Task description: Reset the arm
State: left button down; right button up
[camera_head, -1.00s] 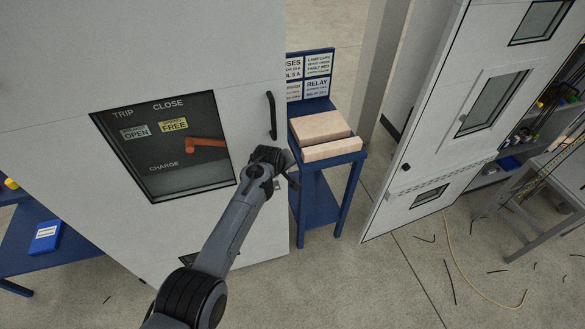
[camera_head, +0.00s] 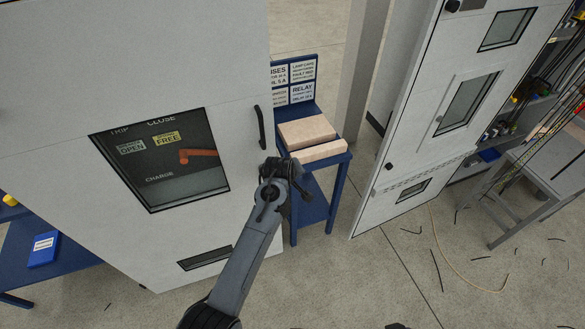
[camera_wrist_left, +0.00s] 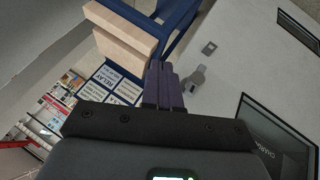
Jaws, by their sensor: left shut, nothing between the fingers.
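My left arm (camera_head: 243,262) reaches up from the bottom of the head view in front of the left cabinet. Its gripper (camera_head: 291,170) is near the cabinet door's right edge, below the black door handle (camera_head: 260,126). In the left wrist view the dark purple fingers (camera_wrist_left: 167,86) are together and hold nothing. The fingertips are hard to make out in the head view. The left cabinet door (camera_head: 120,75) is closed, with a dark window (camera_head: 165,160) showing TRIP, CLOSE and CHARGE labels and an orange lever (camera_head: 198,156). My right gripper is not seen.
A second grey cabinet (camera_head: 425,130) stands further right, beside a grey table (camera_head: 545,175). Dark cable pieces (camera_head: 436,270) lie on the floor. A blue bench (camera_head: 60,265) is at left.

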pick_arm(q)
jog(key=s+a+f+m+g, duration=0.1)
jog(key=s+a+f, duration=0.5)
jog(key=s, duration=0.4)
jog(key=s+a+f+m+g, duration=0.15)
jog(key=s+a+f, duration=0.25)
jog(key=s+a, duration=0.45)
jog(key=s+a+m+y, duration=0.1)
jog(key=s+a+m, duration=0.3)
jog(key=s, duration=1)
jog(key=s+a+r+m+g, duration=0.1)
jog(key=s+a+r, duration=0.15)
jog(key=s, duration=0.35)
jog(key=s+a+r+m, duration=0.1)
jog(key=s+a+r, duration=0.15)
jog(key=s, duration=0.45)
notch_tip(320, 180, up, 22)
jog(key=w+p, duration=0.1)
jog(key=p, duration=2.1)
jog(key=shift+d+r+y, duration=0.25)
jog(key=shift+d+y, duration=0.15)
jog(key=shift+n, duration=0.25)
